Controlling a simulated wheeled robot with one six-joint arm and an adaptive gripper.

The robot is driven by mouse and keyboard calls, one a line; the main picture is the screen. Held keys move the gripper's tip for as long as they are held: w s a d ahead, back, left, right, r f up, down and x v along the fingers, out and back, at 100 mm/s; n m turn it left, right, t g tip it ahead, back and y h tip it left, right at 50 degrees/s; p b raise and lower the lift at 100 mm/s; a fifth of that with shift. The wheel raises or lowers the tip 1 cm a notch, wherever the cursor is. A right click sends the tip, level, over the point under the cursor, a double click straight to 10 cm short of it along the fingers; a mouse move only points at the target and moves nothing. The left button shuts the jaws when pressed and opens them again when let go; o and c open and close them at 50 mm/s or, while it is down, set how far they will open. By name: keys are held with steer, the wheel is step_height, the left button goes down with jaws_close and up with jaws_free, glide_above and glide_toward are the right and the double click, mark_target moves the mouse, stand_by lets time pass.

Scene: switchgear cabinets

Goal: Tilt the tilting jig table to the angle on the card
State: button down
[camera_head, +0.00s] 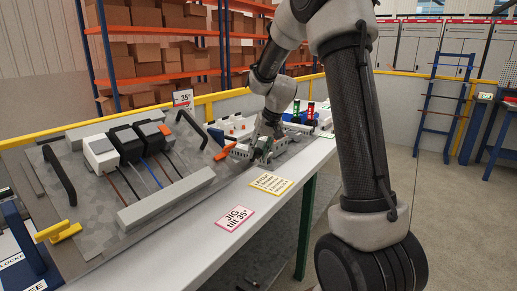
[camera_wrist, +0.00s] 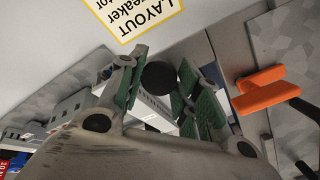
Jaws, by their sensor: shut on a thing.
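The jig table is a grey mottled plate (camera_head: 75,185) at the left of the head view, with two black bar handles. Its exact tilt is hard to read. A pink-edged card (camera_head: 235,217) on the white bench reads "JIG tilt 35°". My gripper (camera_head: 262,148) is at the plate's right end, low over the bench. In the wrist view, my gripper (camera_wrist: 160,85) has its green-padded fingers on either side of a black round knob (camera_wrist: 158,77), shut on it. What the knob joins to is mostly hidden. An orange lever (camera_wrist: 262,90) lies right of the fingers, apart from them.
A small "35°" sign (camera_head: 183,97) stands behind the plate. Breakers (camera_head: 125,142) and coloured wires sit on the plate. A yellow-edged layout card (camera_head: 271,183) lies near my gripper. More small devices (camera_head: 298,116) stand beyond it.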

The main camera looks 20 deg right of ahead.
steer(key=shift+s+d+f, duration=0.2)
steer(key=shift+s+f, duration=0.1)
steer(key=shift+f, duration=0.1)
steer(key=c, duration=1.4)
jaws_free()
steer(key=o, duration=0.4)
steer(key=shift+d, duration=0.1)
steer(key=shift+r, duration=0.1)
steer(key=shift+r, duration=0.15)
steer(key=shift+r, duration=0.4)
steer(key=v, duration=1.1)
steer(key=shift+s+d+f, duration=0.1)
